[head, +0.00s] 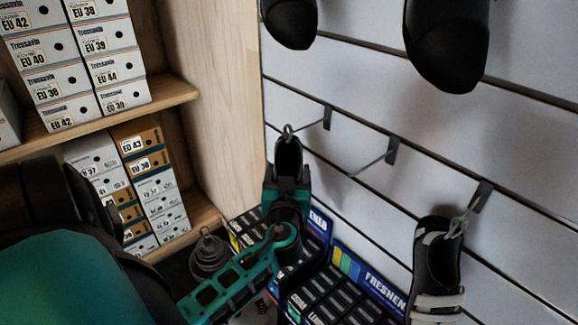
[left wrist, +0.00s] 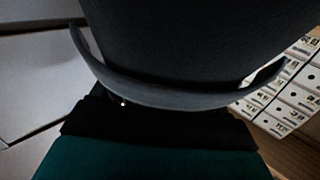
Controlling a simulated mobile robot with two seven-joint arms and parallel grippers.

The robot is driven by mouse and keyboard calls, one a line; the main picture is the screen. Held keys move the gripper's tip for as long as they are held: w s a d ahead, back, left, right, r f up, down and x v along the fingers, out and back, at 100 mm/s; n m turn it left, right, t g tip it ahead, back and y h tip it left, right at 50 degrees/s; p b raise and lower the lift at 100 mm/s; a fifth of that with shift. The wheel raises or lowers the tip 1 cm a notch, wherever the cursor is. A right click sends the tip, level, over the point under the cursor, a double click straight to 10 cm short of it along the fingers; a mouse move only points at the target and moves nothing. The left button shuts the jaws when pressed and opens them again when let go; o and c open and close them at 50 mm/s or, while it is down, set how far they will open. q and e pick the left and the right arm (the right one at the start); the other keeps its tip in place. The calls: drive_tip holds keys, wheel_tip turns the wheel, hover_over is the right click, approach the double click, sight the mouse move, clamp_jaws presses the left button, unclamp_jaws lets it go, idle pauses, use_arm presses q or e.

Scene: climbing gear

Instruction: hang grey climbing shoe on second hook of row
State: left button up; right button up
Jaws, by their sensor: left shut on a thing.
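The dark grey climbing shoe (head: 288,153) is in my left gripper (head: 287,184), which is shut on it. The shoe points upright with a small loop (head: 288,130) at its top. The loop overlaps the tip of the left hook (head: 327,118) in the head view; I cannot tell whether it is around the rod. The middle hook (head: 391,152), second in the row, is bare. In the left wrist view the shoe (left wrist: 200,45) fills the upper part as a dark grey shape with a curved rim. My right gripper is not in view.
A black and light grey shoe (head: 438,265) hangs from the right hook (head: 481,196). Two dark shoes (head: 447,45) (head: 290,20) hang higher up. Display boxes (head: 345,285) stand below the hooks. Shelves with shoe boxes (head: 65,65) are at left. A coiled dark item (head: 209,255) sits below them.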

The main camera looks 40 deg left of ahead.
sight(275, 178)
use_arm(q)
drive_tip(key=shift+s+a+b, duration=0.15)
drive_tip(key=shift+s+b, duration=0.45)
drive_tip(key=shift+s, duration=1.1)
drive_tip(key=shift+s, duration=0.4)
drive_tip(key=s+r+b, duration=0.1)
drive_tip(key=s+b, duration=0.1)
drive_tip(key=s, duration=0.6)
drive_tip(key=shift+a, duration=0.4)
drive_tip(key=shift+s, duration=0.1)
